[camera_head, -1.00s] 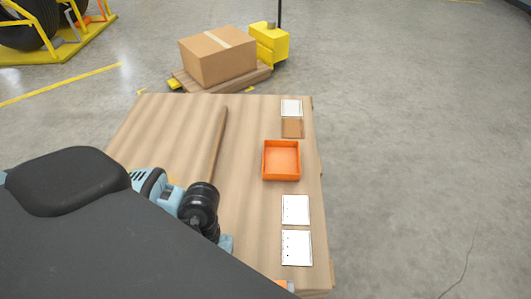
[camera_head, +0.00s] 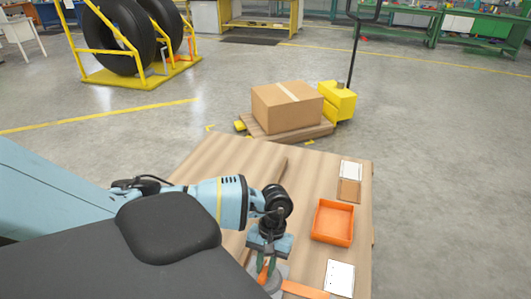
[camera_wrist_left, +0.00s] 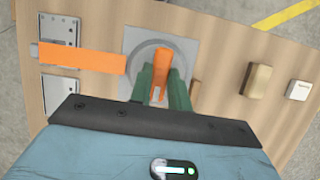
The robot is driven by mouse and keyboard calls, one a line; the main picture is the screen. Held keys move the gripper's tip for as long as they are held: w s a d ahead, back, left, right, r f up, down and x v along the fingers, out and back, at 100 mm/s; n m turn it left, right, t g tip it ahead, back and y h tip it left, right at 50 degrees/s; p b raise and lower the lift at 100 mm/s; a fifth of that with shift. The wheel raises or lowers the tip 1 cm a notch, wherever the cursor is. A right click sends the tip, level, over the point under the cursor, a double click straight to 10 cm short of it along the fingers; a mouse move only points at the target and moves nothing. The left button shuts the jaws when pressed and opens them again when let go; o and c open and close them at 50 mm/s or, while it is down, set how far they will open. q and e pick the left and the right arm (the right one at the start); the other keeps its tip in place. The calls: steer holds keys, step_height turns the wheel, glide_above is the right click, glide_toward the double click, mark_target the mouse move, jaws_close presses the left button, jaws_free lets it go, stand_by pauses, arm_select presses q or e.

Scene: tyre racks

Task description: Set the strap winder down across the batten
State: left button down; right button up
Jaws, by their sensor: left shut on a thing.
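The strap winder (camera_wrist_left: 165,58) shows in the left wrist view as a grey round body with an upright orange handle. My left gripper (camera_wrist_left: 163,92) is shut on that handle with its green fingers. In the head view the gripper (camera_head: 266,266) is low over the near part of the wooden table, with the winder (camera_head: 268,284) partly hidden below it. I cannot tell whether the winder touches the table. The batten (camera_head: 277,174) is a thin wooden strip beyond the gripper; my arm hides its near part. My right gripper is not in view.
An orange tray (camera_head: 333,239), a brown card (camera_head: 348,191) and a white card (camera_head: 340,277) line the table's right side. A wooden block (camera_wrist_left: 258,80) and a white block (camera_wrist_left: 298,90) show in the wrist view.

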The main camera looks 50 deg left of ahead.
arm_select(q)
steer(key=shift+w, duration=0.15)
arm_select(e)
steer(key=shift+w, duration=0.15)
arm_select(q)
steer(key=shift+f, duration=1.75)
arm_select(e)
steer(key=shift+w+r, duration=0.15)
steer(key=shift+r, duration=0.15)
arm_select(q)
steer(key=c, duration=1.3)
jaws_free()
steer(key=shift+c, duration=0.2)
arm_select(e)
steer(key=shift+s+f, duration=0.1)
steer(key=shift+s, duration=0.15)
arm_select(q)
steer(key=shift+a+r, duration=0.1)
steer(key=shift+w+r, duration=0.15)
steer(key=shift+r, duration=0.1)
steer(key=b+v, duration=0.1)
steer(key=v, duration=1)
steer(key=shift+a+r, duration=0.1)
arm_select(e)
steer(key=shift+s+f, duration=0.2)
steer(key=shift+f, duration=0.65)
